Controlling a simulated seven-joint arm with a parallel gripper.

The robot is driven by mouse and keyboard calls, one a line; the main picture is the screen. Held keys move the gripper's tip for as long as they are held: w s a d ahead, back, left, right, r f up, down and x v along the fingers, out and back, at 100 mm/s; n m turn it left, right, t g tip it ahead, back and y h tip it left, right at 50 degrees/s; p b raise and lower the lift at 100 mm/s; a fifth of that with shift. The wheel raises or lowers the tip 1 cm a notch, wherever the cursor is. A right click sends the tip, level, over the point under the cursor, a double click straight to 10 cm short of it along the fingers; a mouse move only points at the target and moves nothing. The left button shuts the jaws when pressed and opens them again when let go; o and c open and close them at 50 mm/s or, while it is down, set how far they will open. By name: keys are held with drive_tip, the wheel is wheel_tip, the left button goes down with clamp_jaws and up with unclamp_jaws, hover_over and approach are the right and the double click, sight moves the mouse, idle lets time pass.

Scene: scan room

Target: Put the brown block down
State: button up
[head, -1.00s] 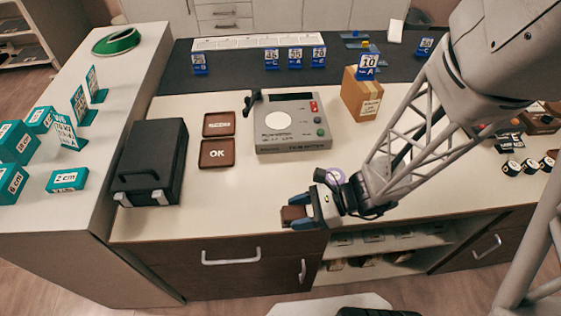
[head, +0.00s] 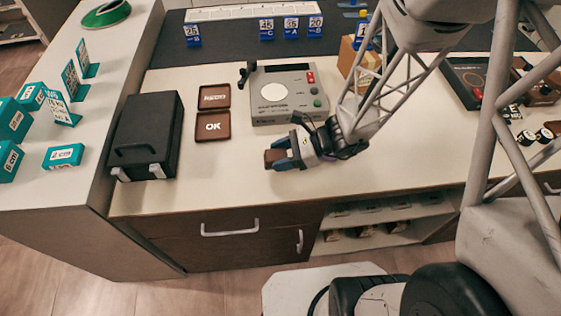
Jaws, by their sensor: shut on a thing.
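My gripper (head: 279,155) has blue fingers and is shut on a small brown block (head: 271,156). The block shows at the fingertips, on the left end of the gripper. Gripper and block are over the cream counter (head: 230,180), in front of the grey device and to the right of the brown trays. I cannot tell whether the block touches the counter. The fingers hide part of the block.
A brown tray marked OK (head: 212,127) and another brown tray (head: 214,97) lie left of the grey device (head: 288,92). A black case (head: 147,137) stands farther left. A cardboard box (head: 363,64) is partly behind my arm. The counter's front strip is clear.

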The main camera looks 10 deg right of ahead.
drive_tip(key=shift+f, duration=1.75)
drive_tip(key=shift+f, duration=0.1)
drive_tip(key=o, duration=0.9)
drive_tip(key=shift+v, duration=6.05)
